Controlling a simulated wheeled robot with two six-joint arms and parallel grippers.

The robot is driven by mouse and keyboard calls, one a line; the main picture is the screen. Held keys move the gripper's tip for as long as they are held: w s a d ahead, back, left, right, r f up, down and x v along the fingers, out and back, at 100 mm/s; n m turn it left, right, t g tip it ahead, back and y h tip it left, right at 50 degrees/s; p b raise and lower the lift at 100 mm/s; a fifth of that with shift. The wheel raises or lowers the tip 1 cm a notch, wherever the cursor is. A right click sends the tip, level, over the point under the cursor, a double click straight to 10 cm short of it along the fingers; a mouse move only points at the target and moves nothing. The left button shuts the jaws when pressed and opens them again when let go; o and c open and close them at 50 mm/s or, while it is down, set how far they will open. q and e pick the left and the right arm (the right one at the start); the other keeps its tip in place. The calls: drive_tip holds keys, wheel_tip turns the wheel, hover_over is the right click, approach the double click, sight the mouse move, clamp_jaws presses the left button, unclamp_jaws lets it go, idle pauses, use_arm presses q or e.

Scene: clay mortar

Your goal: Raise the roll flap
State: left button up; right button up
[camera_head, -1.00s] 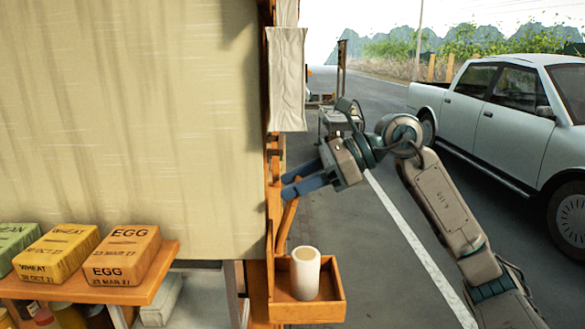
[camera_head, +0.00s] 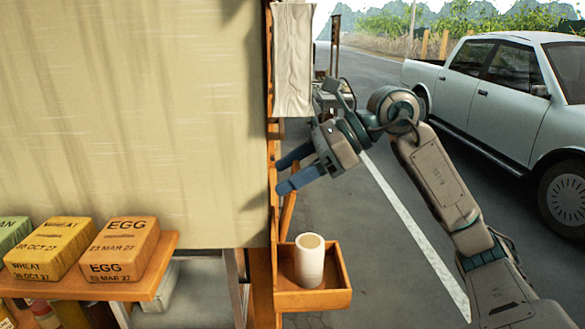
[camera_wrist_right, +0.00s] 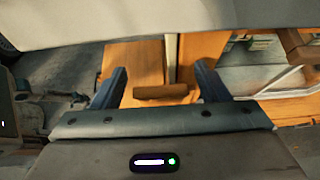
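The roll flap (camera_head: 130,110) is a cream canvas sheet that hangs down across the left of the head view. Pale cloth (camera_wrist_right: 160,25) crosses the top of that view. My left gripper is not in view.
A wooden tray (camera_head: 318,300) with a white cup (camera_head: 310,258) is below my right gripper. A shelf (camera_head: 150,291) at lower left holds labelled blocks, one marked EGG (camera_head: 122,248). A white cloth (camera_head: 293,60) hangs above the gripper. A pickup (camera_head: 500,95) stands at right on the road.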

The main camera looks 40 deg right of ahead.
drive_tip(key=shift+r, duration=0.1)
drive_tip(key=shift+s+d+r+b, duration=0.2)
drive_tip(key=shift+s+d+b, duration=0.1)
drive_tip(key=shift+d+b, duration=0.15)
drive_tip(key=b+v, duration=0.3)
drive_tip(key=v, duration=0.6)
drive_tip(key=shift+r+b, duration=0.25)
drive_tip(key=shift+b, duration=0.1)
drive_tip(key=shift+d, duration=0.1)
